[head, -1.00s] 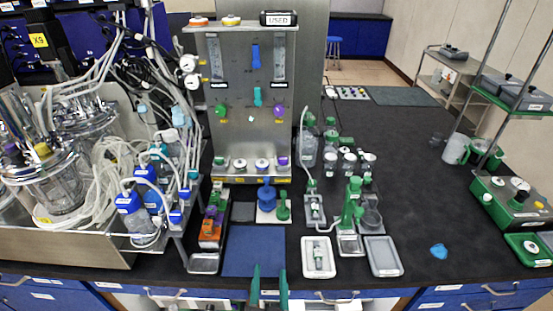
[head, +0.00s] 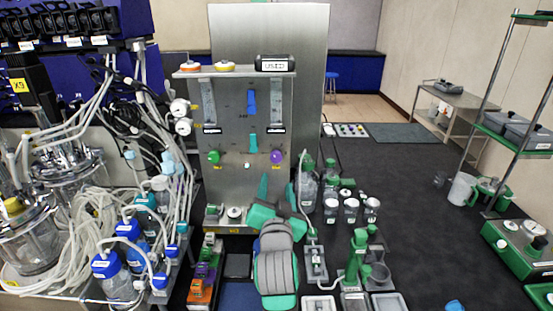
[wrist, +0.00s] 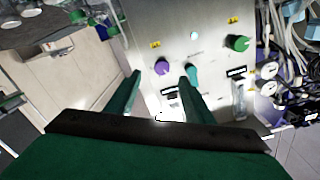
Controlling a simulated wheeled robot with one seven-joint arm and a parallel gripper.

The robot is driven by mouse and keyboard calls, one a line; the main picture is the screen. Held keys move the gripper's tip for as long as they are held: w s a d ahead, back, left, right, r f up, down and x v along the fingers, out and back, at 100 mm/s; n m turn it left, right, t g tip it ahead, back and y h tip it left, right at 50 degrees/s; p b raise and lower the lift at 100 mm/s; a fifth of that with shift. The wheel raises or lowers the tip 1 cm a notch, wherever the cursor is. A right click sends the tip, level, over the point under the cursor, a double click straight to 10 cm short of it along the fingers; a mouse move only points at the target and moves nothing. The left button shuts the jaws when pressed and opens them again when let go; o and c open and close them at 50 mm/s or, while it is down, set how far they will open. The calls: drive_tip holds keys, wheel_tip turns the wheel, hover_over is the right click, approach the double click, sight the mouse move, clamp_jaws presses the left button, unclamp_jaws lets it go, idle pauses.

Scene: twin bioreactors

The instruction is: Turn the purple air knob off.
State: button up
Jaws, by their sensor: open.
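The purple air knob (head: 277,156) is on the right side of the steel panel (head: 230,120), below a clear flow tube. In the wrist view, where the panel appears upside down, the purple knob (wrist: 162,67) shows between the two fingertips, beyond them. My gripper (head: 277,190) is open and empty in front of the panel, and its green fingers point up towards the knob from just below it in the head view. It also shows in the wrist view (wrist: 162,76). I see no contact with the knob, and the exact gap is unclear.
A green knob (head: 214,157) sits on the panel's left side, with teal (head: 253,141) and blue (head: 252,103) handles between. Bottles (head: 305,185) stand right of the panel. Tubing and bottles crowd the left. The dark bench (head: 420,240) is mostly clear at right.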

sight(276, 159)
drive_tip(key=w, duration=0.7)
drive_tip(key=w+r, duration=0.1)
drive_tip(key=w, duration=0.2)
drive_tip(key=shift+w+a+r, duration=0.1)
drive_tip(key=shift+w+a, duration=0.1)
drive_tip(key=shift+w, duration=0.1)
drive_tip(key=shift+w+d, duration=0.2)
drive_tip(key=shift+w, duration=0.3)
drive_tip(key=shift+s+d, duration=0.1)
drive_tip(key=c, duration=1)
